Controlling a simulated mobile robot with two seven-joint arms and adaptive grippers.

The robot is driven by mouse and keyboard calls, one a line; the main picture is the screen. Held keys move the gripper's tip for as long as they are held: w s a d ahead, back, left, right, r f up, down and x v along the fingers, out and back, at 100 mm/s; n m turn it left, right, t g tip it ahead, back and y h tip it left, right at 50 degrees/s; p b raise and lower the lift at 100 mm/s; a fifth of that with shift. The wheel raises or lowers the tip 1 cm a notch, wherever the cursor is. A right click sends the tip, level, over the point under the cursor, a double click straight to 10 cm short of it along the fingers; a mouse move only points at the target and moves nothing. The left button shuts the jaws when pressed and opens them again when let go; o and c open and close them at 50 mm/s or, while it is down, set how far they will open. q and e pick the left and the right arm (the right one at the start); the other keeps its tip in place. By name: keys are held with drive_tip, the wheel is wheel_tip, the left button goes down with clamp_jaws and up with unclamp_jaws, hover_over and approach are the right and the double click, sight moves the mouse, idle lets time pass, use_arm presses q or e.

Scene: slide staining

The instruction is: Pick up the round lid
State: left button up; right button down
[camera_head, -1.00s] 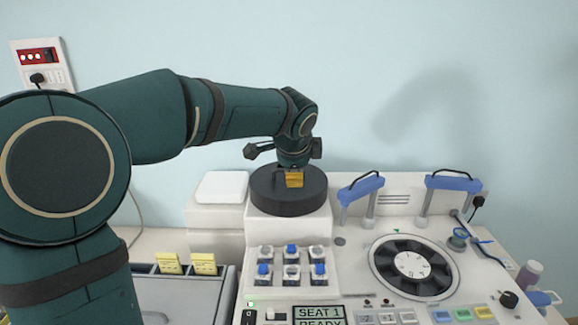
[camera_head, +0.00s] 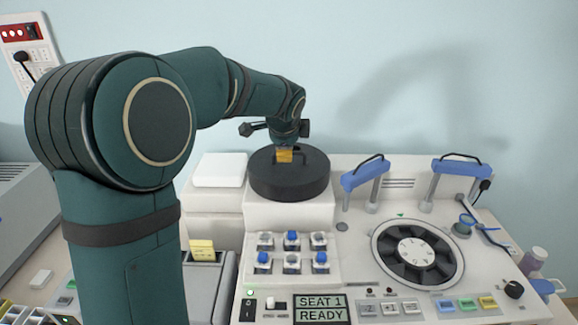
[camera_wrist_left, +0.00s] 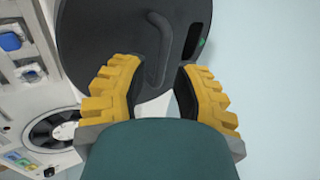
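The round lid (camera_head: 290,182) is a thick dark disc lying flat on a white block behind the machine panel. In the left wrist view the lid (camera_wrist_left: 100,45) fills the upper middle, with its curved bar handle (camera_wrist_left: 158,50) on top. My left gripper (camera_head: 285,157) is directly over the lid, its yellow fingers pointing down close to the handle. In the left wrist view my left gripper (camera_wrist_left: 158,72) has its fingers apart; the handle shows near and beyond the gap, closer to the left finger. I cannot tell if they touch. My right gripper is not in view.
A white box (camera_head: 220,170) stands left of the lid. Blue-handled brackets (camera_head: 364,175) rise to its right. A dark round rotor (camera_head: 417,253) sits in the panel, right of blue-capped and white-capped bottles (camera_head: 291,258). The pale wall is behind.

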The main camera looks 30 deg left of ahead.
sight(289, 163)
use_arm(q)
drive_tip(key=x, duration=0.5)
drive_tip(key=shift+w, duration=0.2)
drive_tip(key=shift+s, duration=0.1)
clamp_jaws()
